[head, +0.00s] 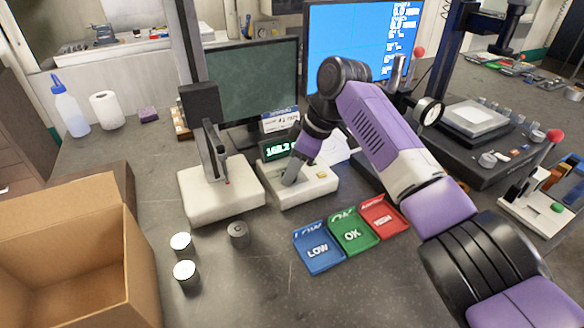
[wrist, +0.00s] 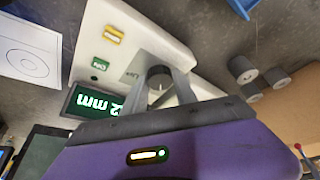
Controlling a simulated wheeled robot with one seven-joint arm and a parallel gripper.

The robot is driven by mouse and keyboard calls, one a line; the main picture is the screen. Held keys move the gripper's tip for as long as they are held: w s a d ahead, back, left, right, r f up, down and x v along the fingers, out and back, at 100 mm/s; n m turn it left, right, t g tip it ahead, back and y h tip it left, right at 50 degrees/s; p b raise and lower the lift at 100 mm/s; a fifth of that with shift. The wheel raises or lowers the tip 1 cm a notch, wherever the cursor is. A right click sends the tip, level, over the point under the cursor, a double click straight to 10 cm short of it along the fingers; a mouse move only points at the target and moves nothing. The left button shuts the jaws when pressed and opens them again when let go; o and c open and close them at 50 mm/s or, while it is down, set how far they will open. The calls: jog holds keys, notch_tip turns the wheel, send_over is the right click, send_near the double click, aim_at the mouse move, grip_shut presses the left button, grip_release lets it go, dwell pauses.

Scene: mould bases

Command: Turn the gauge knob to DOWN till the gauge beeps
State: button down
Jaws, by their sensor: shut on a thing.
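The gauge's white control box (head: 312,188) stands in the middle of the bench, and in the wrist view it lies across the centre (wrist: 110,50). Its dark display (head: 272,151) shows green digits, partly covered by my arm; "mm" is readable in the wrist view (wrist: 92,103). The round grey knob (wrist: 160,74) sits on top of the box, with lettering beside it too unclear to read. My gripper (head: 290,178) is lowered onto the box, its two fingers (wrist: 161,88) on either side of the knob and shut on it. The knob's pointing direction is unclear.
The gauge stand (head: 220,188) is just left of the box. Blue LOW (head: 318,262), green OK (head: 352,244) and red HIGH trays (head: 382,222) lie in front. Metal cylinders (head: 238,235) stand front left near a cardboard box (head: 130,262). Monitors stand behind.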

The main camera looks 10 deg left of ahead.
dwell(0.4)
jog(key=c, duration=1)
grip_release()
jog(key=shift+o, duration=0.2)
jog(key=b+v, duration=0.1)
jog(key=v, duration=0.6)
jog(key=shift+r, duration=0.45)
jog(key=shift+w+d, duration=0.1)
